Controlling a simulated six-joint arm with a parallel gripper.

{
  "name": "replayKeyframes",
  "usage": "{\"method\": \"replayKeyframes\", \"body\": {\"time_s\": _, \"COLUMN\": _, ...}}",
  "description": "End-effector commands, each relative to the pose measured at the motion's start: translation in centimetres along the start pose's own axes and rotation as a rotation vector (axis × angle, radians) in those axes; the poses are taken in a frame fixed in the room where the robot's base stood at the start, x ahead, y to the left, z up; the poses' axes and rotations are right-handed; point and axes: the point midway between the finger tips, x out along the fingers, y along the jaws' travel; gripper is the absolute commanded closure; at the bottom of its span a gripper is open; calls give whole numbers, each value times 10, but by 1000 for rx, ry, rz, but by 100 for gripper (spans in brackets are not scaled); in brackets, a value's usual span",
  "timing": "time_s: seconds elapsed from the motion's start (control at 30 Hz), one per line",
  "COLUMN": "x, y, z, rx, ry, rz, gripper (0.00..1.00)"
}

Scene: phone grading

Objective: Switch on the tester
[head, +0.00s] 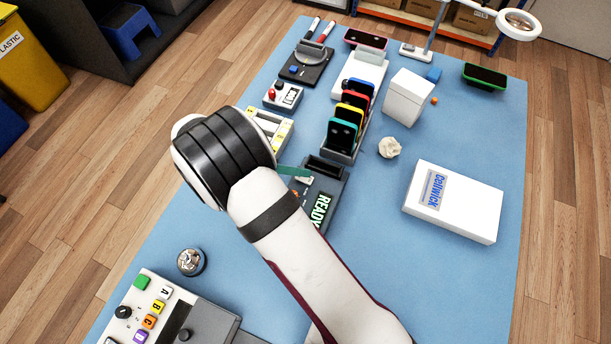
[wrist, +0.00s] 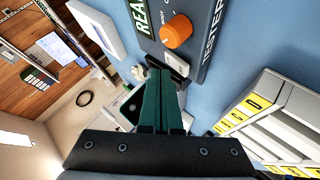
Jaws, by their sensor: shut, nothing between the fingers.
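The tester (head: 329,226) is a dark box on the blue mat, partly hidden behind my arm in the head view. Its display shows lit green letters reading READY. In the wrist view the tester (wrist: 205,50) shows an orange knob (wrist: 176,32) and a small pale switch-like part (wrist: 173,57) beside it. My gripper (head: 306,172) has green fingers, shut and empty, with the tips at the tester's edge. In the wrist view the gripper tips (wrist: 166,70) lie right by the pale part; I cannot tell whether they touch it.
A rack of coloured phones (head: 342,150) stands just beyond the tester. A button panel (head: 150,288) is at front left.

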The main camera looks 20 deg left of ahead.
Motion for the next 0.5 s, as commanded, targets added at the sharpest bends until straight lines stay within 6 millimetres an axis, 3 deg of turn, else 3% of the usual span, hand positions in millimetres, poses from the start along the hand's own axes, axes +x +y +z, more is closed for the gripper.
{"method": "replayKeyframes", "body": {"time_s": 0.5, "x": -31, "y": 22, "z": -23, "rx": 1, "ry": 0, "rz": -1, "gripper": 100}}
